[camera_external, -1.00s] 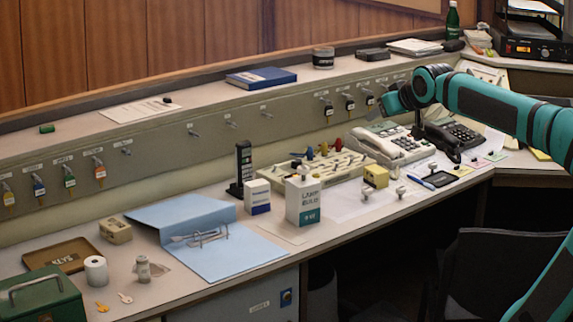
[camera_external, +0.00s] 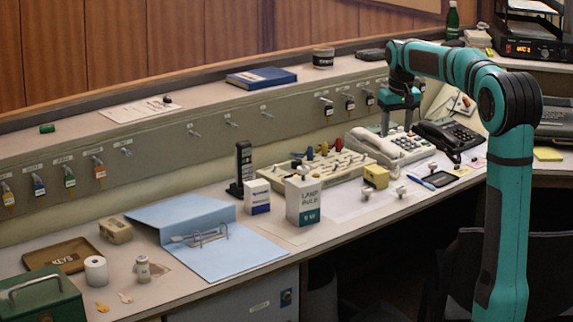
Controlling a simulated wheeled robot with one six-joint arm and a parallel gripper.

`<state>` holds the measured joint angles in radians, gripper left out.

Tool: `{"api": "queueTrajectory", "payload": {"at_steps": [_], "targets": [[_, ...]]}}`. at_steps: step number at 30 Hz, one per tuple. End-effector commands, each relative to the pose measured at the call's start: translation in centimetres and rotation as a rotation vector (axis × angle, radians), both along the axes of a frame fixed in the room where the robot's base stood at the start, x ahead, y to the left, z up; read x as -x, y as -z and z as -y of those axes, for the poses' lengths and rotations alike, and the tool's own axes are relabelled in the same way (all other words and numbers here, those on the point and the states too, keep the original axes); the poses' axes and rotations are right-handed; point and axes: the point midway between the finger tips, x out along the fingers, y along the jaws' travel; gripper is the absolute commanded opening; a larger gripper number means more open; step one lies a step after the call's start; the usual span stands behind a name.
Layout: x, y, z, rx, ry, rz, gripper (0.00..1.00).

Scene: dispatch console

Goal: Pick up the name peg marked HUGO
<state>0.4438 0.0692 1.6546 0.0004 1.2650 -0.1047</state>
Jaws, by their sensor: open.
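No lettering reading HUGO is legible, so I cannot tell which piece is that peg. Small white knob-like pieces stand on the desk, one (camera_external: 400,191) beside the yellow block and another (camera_external: 432,167) near the dark tray. A pale board (camera_external: 338,165) in the middle of the desk bears rows of small pieces, with a few coloured ones at its back edge. My gripper (camera_external: 399,127) points down above the cream telephone, near the back panel. It is open, and no held object shows. It is right of and above the board, apart from the white pieces.
The cream telephone (camera_external: 393,149) and the black telephone (camera_external: 447,137) stand below and right of my gripper. A lamp bulb box (camera_external: 306,203), a yellow block (camera_external: 375,176) and an upright black handset (camera_external: 244,163) stand around the board.

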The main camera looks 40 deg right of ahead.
Motion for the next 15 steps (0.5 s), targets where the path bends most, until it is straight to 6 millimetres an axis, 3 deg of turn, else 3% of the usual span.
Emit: {"api": "queueTrajectory", "payload": {"at_steps": [1, 6, 11, 15], "targets": [[-0.5, 0.8, 1.2, -0.015, 0.011, -0.033, 0.54], [-1.0, 2.4, 3.6, -0.055, 0.032, -0.111, 0.54], [-1.2, 3.0, 4.4, -0.068, 0.038, -0.137, 0.54], [-1.2, 4.7, 4.4, -0.071, 0.039, -0.141, 0.54]]}}
